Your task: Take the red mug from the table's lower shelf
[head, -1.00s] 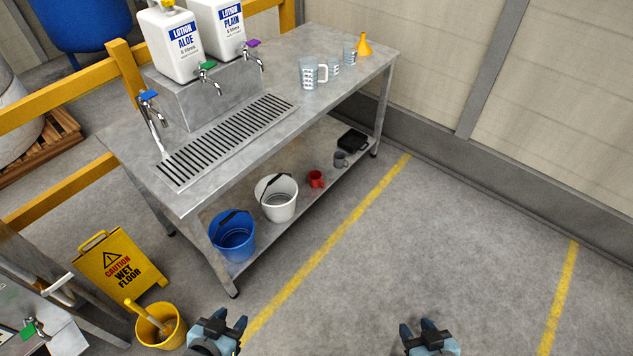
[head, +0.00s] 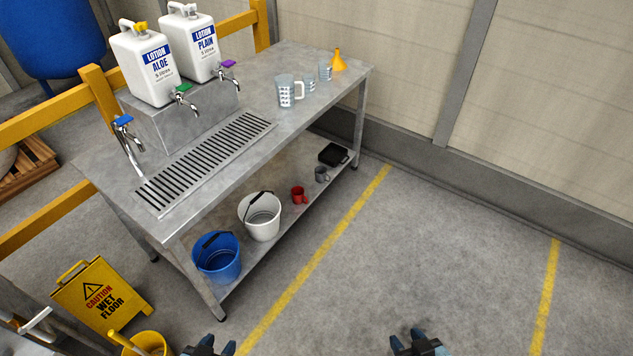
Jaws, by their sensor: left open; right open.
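The red mug (head: 299,195) stands on the lower shelf (head: 285,222) of the metal table, near the shelf's front edge. It is between the white bucket and a grey mug (head: 321,174). My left gripper (head: 216,345) is open and empty at the bottom edge of the view, below the table's near corner. My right gripper (head: 417,340) is open and empty over the floor, to the right of the table. Both are well apart from the mug, and only their front parts show.
A white bucket (head: 263,222) and a blue bucket (head: 220,262) stand on the shelf left of the mug; a black case (head: 334,154) lies beyond it. The tabletop (head: 268,95) overhangs the shelf. A wet floor sign (head: 100,294) stands at left. Floor in front is clear.

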